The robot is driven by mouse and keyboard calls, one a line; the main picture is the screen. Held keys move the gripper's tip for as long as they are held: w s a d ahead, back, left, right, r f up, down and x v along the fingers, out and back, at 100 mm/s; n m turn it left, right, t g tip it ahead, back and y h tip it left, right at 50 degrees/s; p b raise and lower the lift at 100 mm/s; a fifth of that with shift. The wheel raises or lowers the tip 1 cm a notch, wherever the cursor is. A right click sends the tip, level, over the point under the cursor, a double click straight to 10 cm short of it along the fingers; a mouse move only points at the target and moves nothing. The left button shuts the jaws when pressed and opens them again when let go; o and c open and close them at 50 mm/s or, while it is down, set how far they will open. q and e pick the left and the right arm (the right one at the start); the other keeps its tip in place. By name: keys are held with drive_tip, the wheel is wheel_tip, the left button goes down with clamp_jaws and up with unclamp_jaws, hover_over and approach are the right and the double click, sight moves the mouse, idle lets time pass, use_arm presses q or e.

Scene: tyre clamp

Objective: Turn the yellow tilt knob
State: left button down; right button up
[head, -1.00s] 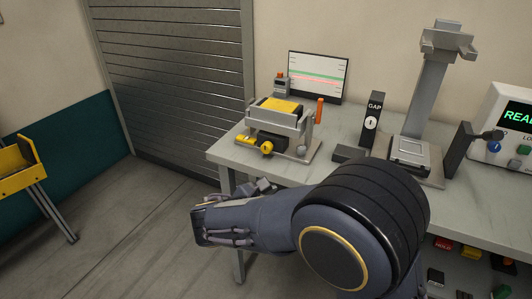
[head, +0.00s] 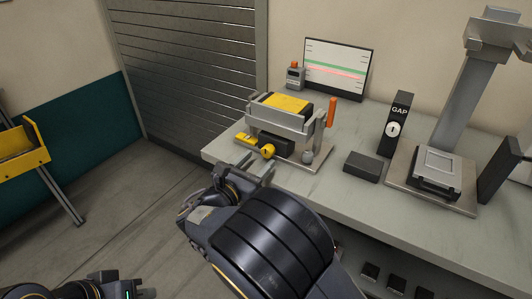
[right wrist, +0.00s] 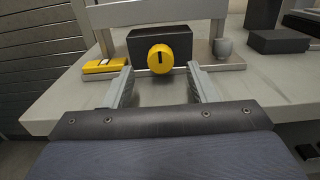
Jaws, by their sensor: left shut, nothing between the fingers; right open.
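The yellow tilt knob (head: 268,151) sits on the front of a dark block under the grey clamp fixture with a yellow top pad (head: 285,103). In the right wrist view the knob (right wrist: 160,59) faces me, with a dark upright mark on its face. My right gripper (head: 249,174) is open, just in front of the fixture. In the right wrist view its two fingers (right wrist: 161,78) stand either side of the knob, short of it and not touching. My left gripper (head: 142,294) is at the lower left edge, shut and empty, far from the bench.
A yellow switch piece (right wrist: 105,66) lies left of the knob and a grey round knob (right wrist: 222,47) right of it. An orange handle (head: 331,113) rises at the fixture's right. A dark block (head: 362,166) and the GAP dial post (head: 395,125) stand further right.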

sight(266, 154)
drive_tip(key=x, duration=0.4)
drive_tip(key=shift+d, duration=0.1)
drive_tip(key=c, duration=1)
drive_tip(key=shift+o, duration=0.2)
